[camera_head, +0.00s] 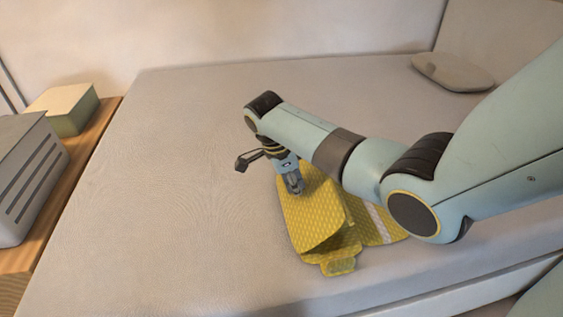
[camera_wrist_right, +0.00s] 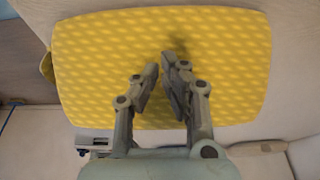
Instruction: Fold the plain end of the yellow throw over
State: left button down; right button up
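The yellow throw (camera_head: 312,217) lies on the pale bed near its front edge. A broad patterned flap lies over other layers, and its right and lower edges stand raised. A part with a pale stripe (camera_head: 378,219) shows at the right, partly behind my right arm. My right gripper (camera_head: 293,187) points down at the flap's upper left. In the right wrist view its fingertips (camera_wrist_right: 160,62) are close together with a narrow gap, over the throw's yellow face (camera_wrist_right: 100,60). Whether they pinch cloth is unclear. My left gripper is not in view.
A flat grey cushion (camera_head: 452,72) lies at the back right of the bed (camera_head: 170,180). A wooden surface (camera_head: 93,150) at the left holds a grey slotted box (camera_head: 28,180) and a green box (camera_head: 68,108). The bed left of the throw is clear.

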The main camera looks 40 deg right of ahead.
aim_at(305, 190)
jog(key=shift+s+d+f, duration=0.1)
jog(key=shift+s+d+f, duration=0.3)
jog(key=shift+d+f, duration=0.15)
jog(key=shift+d, duration=0.05)
jog(key=shift+f, duration=0.1)
jog(key=shift+s+d+f, duration=0.3)
jog(key=shift+d+f, duration=0.15)
jog(key=shift+f, duration=0.25)
dwell(0.5)
jog(key=shift+s+d+f+b, duration=0.2)
jog(key=shift+d+f+b, duration=0.1)
jog(key=shift+f, duration=0.35)
jog(key=shift+r, duration=0.15)
